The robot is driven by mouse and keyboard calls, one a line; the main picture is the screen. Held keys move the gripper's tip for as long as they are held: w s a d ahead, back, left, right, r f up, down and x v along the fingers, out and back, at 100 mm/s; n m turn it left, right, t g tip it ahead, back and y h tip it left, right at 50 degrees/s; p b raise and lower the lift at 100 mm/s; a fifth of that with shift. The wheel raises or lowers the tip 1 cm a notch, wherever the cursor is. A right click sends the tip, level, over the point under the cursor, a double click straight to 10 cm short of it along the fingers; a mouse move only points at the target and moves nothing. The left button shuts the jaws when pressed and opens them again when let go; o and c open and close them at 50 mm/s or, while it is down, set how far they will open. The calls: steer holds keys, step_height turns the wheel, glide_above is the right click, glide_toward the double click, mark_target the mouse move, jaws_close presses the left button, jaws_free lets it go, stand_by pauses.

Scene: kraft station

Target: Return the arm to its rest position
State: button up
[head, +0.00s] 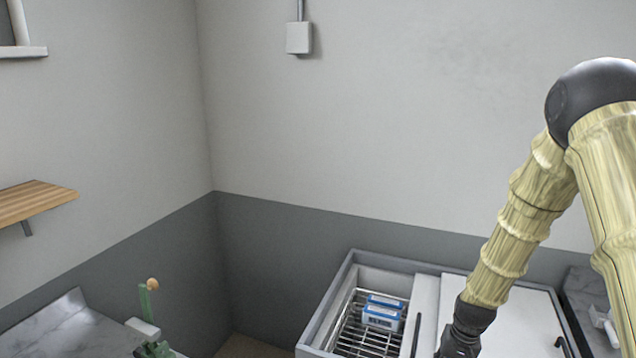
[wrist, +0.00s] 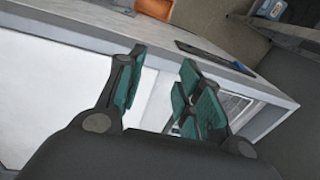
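My arm (head: 525,215), with pale ridged links and a dark joint, reaches down from the right side of the head view. Its dark end is low in that view, in front of the white lid (head: 510,310) of a chest, and the fingers are cut off by the bottom edge. In the wrist view my gripper (wrist: 163,78) has its teal-padded fingers spread apart, with nothing between them.
The chest's left part is open, showing a wire basket (head: 365,338) with blue-and-white boxes (head: 382,312). A wooden shelf (head: 35,202) juts from the left wall. The space above the chest's left part looks clear.

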steer(key=s+a+f+b, duration=0.25)
steer(key=s+f, duration=0.55)
steer(key=f, duration=0.5)
steer(key=s+a+f+n+b, duration=0.1)
steer(key=s+a+f+b, duration=0.1)
steer(key=s+f, duration=0.4)
steer(key=s+a+f+n+b, duration=0.1)
steer(key=s+f, duration=0.4)
steer(key=s, duration=0.7)
steer(key=s+a+f+n+b, duration=0.1)
steer(key=s+a+f+b, duration=0.3)
steer(key=s, duration=0.5)
step_height(320, 180, down, 3)
steer(key=shift+r+h+b, duration=0.15)
steer(key=shift+h+b, duration=0.25)
steer(key=shift+b, duration=0.35)
